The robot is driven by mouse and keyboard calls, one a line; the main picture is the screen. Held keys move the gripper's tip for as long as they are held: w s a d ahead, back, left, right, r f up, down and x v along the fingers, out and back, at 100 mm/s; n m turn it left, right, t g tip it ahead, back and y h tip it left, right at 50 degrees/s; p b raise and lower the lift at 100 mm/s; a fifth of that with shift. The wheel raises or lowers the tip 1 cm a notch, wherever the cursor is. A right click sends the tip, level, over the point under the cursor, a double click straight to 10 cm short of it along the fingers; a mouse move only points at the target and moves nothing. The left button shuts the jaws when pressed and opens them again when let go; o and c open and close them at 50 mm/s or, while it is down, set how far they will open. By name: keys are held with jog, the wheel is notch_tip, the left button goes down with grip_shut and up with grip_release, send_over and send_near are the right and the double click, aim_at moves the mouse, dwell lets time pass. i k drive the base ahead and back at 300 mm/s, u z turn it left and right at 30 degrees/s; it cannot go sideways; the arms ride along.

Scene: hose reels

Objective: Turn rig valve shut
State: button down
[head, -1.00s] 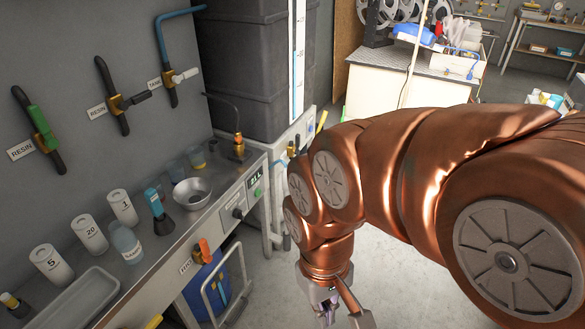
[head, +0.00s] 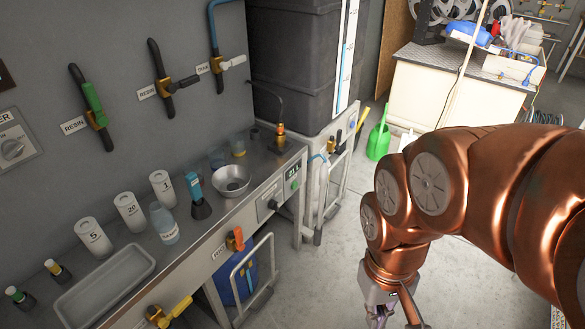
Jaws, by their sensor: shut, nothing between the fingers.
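No valve carries a label that I can clearly read as rig. On the bench front, an orange-handled valve (head: 236,241) has its handle upright beside a small label too blurred to read. A yellow-handled brass valve (head: 171,312) sits lower left on the bench front, its handle slanting up to the right. On the wall are a green-handled valve (head: 93,103) and a black-handled one (head: 172,84), both labelled RESIN, and a white-handled one (head: 229,63) labelled TANK. My gripper (head: 391,318) is shut and empty at the bottom edge, partly cut off, over floor right of the bench, apart from every valve.
The steel bench (head: 185,243) holds labelled cylinders, bottles, a metal bowl (head: 231,180) and a tray (head: 104,285). A blue drum (head: 240,283) stands below behind a metal rail. Grey floor is clear between bench and arm.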

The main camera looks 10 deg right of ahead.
aim_at(238, 232)
jog(key=z, duration=0.2)
jog(key=k, duration=0.35)
jog(key=u, duration=1.45)
jog(key=i, duration=0.8)
jog(key=u, duration=0.25)
